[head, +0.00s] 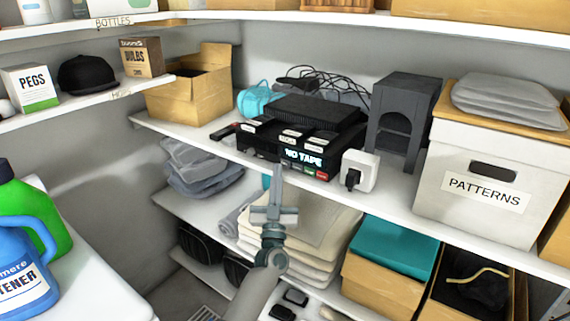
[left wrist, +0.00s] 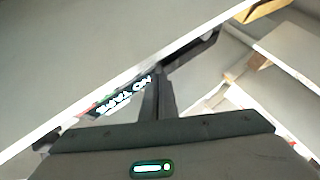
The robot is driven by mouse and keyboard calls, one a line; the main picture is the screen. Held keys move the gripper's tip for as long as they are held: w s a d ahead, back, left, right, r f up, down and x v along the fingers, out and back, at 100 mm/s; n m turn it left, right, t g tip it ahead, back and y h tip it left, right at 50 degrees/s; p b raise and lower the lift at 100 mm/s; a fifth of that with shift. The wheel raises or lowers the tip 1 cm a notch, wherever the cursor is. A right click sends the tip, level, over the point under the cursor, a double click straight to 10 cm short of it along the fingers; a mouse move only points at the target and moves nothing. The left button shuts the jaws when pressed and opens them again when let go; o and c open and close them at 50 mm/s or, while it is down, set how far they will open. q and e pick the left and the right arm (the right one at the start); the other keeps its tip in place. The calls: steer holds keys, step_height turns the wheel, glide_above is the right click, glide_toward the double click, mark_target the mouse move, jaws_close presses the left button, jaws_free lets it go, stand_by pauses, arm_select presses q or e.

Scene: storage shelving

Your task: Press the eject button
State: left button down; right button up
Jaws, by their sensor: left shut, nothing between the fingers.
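A black tape player (head: 304,158) with a lit "NO TAPE" display sits on the middle shelf. A row of small labelled buttons (head: 303,171), some green and one red, runs along its lower front; I cannot read which is eject. My left gripper (head: 278,170) is shut and empty, pointing up just in front of the player, near the left part of its front. In the left wrist view the shut fingers (left wrist: 157,90) overlap the player's front beside the slanted display (left wrist: 125,95). I cannot tell whether they touch it. My right gripper is not in view.
A white socket box with a black plug (head: 359,172) stands right of the player. A dark arched box (head: 402,115) and a "PATTERNS" box (head: 470,185) are further right. The shelf's front edge (head: 400,215) runs close by my left gripper. Folded cloths (head: 315,240) lie below.

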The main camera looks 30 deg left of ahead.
arm_select(q)
steer(key=s+p, duration=0.2)
steer(key=s, duration=0.3)
steer(key=shift+a+p, duration=0.15)
steer(key=shift+p, duration=0.15)
steer(key=shift+w, duration=0.1)
stand_by(0.6)
